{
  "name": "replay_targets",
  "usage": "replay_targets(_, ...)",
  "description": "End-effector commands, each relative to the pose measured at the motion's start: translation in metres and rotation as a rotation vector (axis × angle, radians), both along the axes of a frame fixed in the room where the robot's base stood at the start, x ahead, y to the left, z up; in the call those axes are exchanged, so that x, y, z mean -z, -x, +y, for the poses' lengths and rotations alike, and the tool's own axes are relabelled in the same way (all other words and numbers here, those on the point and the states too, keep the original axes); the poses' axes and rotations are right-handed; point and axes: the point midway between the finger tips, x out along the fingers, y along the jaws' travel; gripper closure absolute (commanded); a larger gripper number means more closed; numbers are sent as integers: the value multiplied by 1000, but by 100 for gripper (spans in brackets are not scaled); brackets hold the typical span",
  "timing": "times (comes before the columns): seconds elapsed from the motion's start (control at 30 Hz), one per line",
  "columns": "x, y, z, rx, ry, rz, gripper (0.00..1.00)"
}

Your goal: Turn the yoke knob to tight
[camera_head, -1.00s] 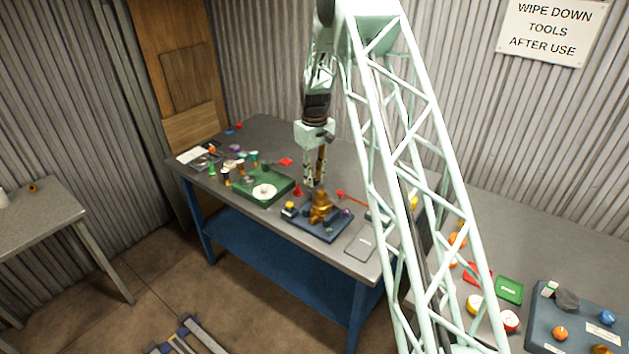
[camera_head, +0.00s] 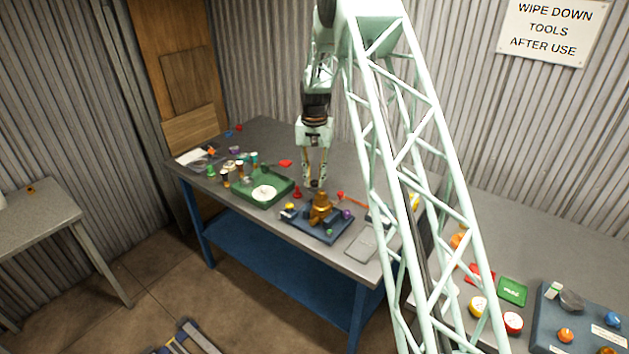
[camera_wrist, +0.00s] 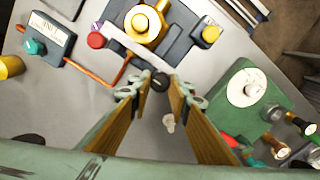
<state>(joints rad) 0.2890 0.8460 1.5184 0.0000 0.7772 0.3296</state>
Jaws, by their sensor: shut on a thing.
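A brass fitting (camera_head: 320,209) stands on a dark blue-grey base (camera_head: 333,233) near the front of the blue bench; it also shows at the top of the wrist view (camera_wrist: 146,22). My gripper (camera_head: 315,182) points down just behind the fitting. In the wrist view its two fingers (camera_wrist: 160,84) are closed on a small round black knob (camera_wrist: 159,81). A pale flat bar (camera_wrist: 137,47) runs from beside the fitting towards the knob. The knob's far side and any tight marking are hidden or too small to read.
A green tray with a white disc (camera_wrist: 247,86) and several small bottles stand to one side. A yellow button (camera_wrist: 210,34) and a red knob (camera_wrist: 96,40) flank the fitting. An orange hose (camera_wrist: 92,74) leads to a teal-knobbed box (camera_wrist: 42,42).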

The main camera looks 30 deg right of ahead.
Motion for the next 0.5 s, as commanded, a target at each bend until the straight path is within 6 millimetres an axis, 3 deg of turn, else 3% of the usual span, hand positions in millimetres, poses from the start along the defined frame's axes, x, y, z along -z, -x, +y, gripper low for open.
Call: replay_targets(0.5, -1, -1, 0, 197, 0, -2, 93)
